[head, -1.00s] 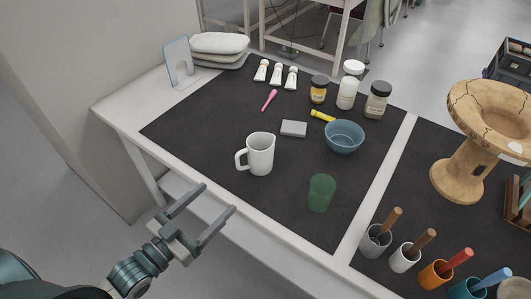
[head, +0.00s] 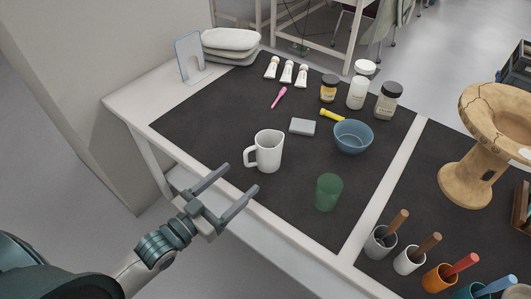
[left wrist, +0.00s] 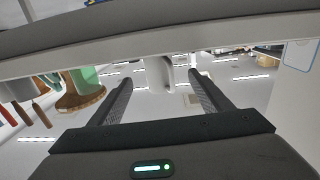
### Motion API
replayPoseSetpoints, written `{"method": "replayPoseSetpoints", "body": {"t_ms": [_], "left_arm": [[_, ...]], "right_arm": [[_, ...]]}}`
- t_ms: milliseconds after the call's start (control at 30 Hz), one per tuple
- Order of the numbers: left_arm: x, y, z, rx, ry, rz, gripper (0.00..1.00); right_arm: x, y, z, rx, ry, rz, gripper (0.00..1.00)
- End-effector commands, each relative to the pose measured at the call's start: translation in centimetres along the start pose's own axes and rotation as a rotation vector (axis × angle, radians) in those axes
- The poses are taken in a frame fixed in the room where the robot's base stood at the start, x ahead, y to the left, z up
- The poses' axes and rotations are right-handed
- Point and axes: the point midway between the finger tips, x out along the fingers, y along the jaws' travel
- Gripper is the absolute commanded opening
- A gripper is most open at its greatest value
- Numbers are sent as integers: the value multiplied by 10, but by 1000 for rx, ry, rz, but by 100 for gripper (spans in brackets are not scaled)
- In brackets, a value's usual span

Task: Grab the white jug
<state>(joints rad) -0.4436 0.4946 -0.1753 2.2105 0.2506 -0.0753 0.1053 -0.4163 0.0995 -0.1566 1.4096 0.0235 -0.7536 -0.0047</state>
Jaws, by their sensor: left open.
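The white jug (head: 268,151) stands upright on the dark mat near the front edge of the table, its handle toward the left. My left gripper (head: 239,179) is open and empty, at the front edge and apart from the jug, with its fingers pointing toward it. In the left wrist view the jug (left wrist: 160,73) shows beyond the open fingers, roughly between their tips, partly cut off by the table's edge band. My right gripper is not in view.
A green cup (head: 328,192) stands right of the jug. A grey block (head: 302,127) and a blue bowl (head: 353,137) lie behind it. Brush pots (head: 409,259) and a cracked clay stand (head: 470,175) are at the right. The mat left of the jug is clear.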

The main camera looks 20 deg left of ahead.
Motion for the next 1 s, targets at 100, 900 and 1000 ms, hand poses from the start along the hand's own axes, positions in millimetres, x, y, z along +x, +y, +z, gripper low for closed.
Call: {"method": "replayPoseSetpoints", "body": {"t_ms": [100,900,1000], "left_arm": [[20,0,-2,0,3,-1,72],[70,0,0,0,-1,0,72],[74,1,-2,0,0,-1,72]], "right_arm": [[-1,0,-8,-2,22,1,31],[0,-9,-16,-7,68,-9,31],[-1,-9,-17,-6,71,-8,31]]}}
